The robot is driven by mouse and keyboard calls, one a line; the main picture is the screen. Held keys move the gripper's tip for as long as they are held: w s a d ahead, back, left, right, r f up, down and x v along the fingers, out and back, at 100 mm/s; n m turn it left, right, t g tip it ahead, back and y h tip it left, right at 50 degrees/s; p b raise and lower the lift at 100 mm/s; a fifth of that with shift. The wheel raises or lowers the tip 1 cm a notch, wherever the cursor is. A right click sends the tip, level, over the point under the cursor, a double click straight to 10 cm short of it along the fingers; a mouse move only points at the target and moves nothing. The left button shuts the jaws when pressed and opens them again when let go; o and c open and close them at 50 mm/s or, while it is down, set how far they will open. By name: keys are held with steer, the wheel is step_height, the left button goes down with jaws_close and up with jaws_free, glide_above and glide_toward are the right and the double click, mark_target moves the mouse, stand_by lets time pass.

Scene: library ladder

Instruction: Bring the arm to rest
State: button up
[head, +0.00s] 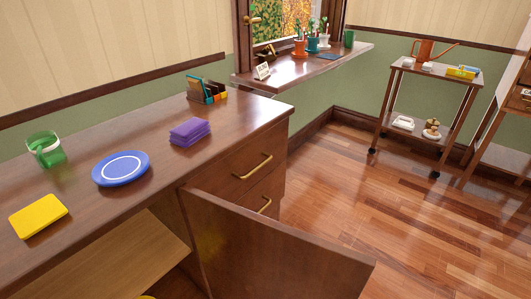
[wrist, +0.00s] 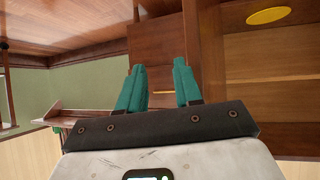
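My gripper (wrist: 158,72) shows in the wrist view with two teal fingers. They stand apart and nothing is between them, so it is open and empty. Brown wooden furniture panels lie beyond the fingertips, along with a brass-coloured handle. The wrist view looks turned over, with the floor at its upper left. The arm and gripper do not show in the head view.
An open cabinet door (head: 270,250) juts out below the desk (head: 120,125). A cart (head: 392,123) stands far right. Floor (head: 370,205) between is clear.

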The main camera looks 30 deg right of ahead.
steer(key=s+a+r+m+g+h, duration=0.2)
steer(key=s+a+r+m+g, duration=0.2)
steer(key=s+a+r+g, duration=0.5)
step_height(320, 180, up, 22)
steer(key=p, duration=2.1)
steer(key=shift+w+d+n+g, duration=0.15)
steer(key=shift+w+n+g, duration=0.15)
steer(key=shift+f, duration=0.1)
